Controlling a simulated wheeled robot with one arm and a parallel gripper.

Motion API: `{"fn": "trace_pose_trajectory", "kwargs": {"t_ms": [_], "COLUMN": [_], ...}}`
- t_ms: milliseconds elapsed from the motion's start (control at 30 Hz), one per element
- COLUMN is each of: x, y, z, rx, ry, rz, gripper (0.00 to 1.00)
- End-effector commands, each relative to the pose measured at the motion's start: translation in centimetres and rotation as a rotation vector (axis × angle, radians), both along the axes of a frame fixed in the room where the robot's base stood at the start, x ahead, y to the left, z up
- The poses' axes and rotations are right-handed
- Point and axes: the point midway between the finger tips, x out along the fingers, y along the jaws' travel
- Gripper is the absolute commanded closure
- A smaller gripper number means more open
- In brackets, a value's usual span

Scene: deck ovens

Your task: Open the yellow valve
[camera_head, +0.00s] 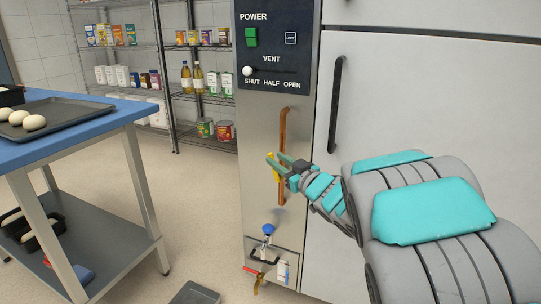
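The yellow valve handle (275,172) shows as a small upright yellow piece beside the vertical copper pipe (283,130) on the oven's steel side panel. My gripper (276,160) reaches in from the right, with its fingertips at the upper part of the yellow handle. The two fingers look apart, and part of the handle is hidden behind them. I cannot tell whether a finger touches it. The valve's body and part of the pipe are hidden by my gripper.
A blue-knobbed valve (268,230) and a red-handled tap (253,272) sit lower on the panel. The control panel (272,70) is above. A black oven door handle (335,105) is to the right. A blue-topped table (85,135) stands left, with open floor between.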

Motion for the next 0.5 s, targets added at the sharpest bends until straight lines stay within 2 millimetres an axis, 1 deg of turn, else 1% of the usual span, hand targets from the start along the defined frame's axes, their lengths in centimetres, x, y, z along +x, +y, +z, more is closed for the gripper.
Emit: {"fn": "trace_pose_trajectory", "kwargs": {"t_ms": [100, 233, 333, 500], "x": [1.4, 2.8, 3.3, 3.4], "y": [1.3, 2.2, 2.5, 2.6], "z": [0.0, 0.0, -0.1, 0.0], "rx": [0.002, 0.000, 0.000, 0.000], "ry": [-0.001, 0.000, 0.001, 0.001], "rz": [0.003, 0.002, 0.000, -0.001], "gripper": [0.69, 0.69, 0.69, 0.69]}}
